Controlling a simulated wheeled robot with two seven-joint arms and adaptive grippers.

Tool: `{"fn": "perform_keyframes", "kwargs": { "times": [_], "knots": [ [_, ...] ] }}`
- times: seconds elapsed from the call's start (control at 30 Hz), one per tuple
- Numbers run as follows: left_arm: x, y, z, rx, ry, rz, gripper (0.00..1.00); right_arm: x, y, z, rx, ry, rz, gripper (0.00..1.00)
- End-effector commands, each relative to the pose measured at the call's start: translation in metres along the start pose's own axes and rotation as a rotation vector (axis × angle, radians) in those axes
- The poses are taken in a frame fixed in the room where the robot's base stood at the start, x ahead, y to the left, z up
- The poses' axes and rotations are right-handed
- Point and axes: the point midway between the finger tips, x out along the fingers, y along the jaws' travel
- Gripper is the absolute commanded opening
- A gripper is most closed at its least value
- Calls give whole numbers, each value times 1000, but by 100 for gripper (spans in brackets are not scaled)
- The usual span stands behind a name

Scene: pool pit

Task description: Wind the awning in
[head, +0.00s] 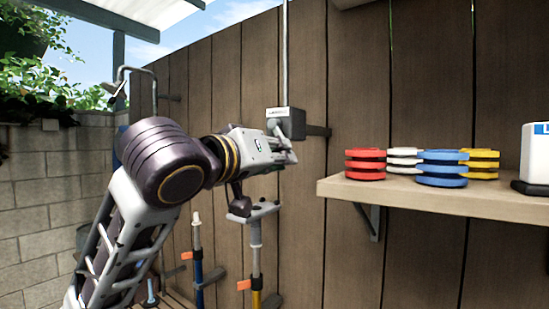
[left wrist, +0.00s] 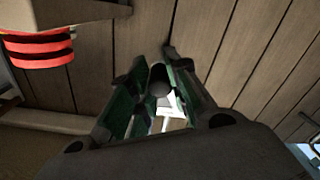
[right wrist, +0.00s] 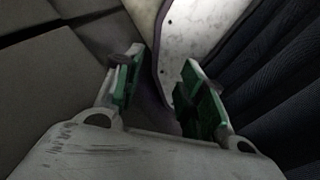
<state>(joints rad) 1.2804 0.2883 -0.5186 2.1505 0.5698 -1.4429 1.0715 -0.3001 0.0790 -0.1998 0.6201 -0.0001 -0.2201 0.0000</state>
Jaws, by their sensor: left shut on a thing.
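The awning (head: 150,8) shows at the top left of the head view as a pale sheet with a grey beam. A grey gearbox (head: 287,122) is fixed to the plank fence, with a thin rod (head: 285,50) rising from it. My left gripper (head: 286,152) is at the gearbox's underside. In the left wrist view its fingers are shut on a dark round crank grip (left wrist: 160,80); the rest of the crank is mostly hidden. My right gripper (right wrist: 163,82) shows only in the right wrist view, with its fingers apart and nothing seen held between them.
A wooden shelf (head: 440,196) to the right bears red (head: 365,164), white, blue (head: 442,168) and yellow ring stacks and a white container (head: 535,155). Poles (head: 256,262) stand against the fence below my left arm. A block wall (head: 45,190) is at the left.

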Motion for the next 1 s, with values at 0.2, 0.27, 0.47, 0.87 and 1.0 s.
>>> {"fn": "perform_keyframes", "kwargs": {
  "times": [0.2, 0.27, 0.47, 0.87, 1.0],
  "knots": [
    [0, 1, 0, -16, 0, 0, 0, 0, 1, 0, -1, 0, 1, 40],
    [0, 1, -1, -16, 0, 0, 0, 0, 2, 0, -1, -1, 2, 40],
    [0, 2, -1, -15, 1, 1, 0, 0, 2, 0, -1, -1, 2, 40],
    [0, 1, -1, -15, 1, 1, 42, 0, 2, 0, -1, -1, 2, 40],
    [-1, 1, -1, -15, 1, 1, 42, 0, 2, 1, -2, 0, 2, 40]
  ]
}}
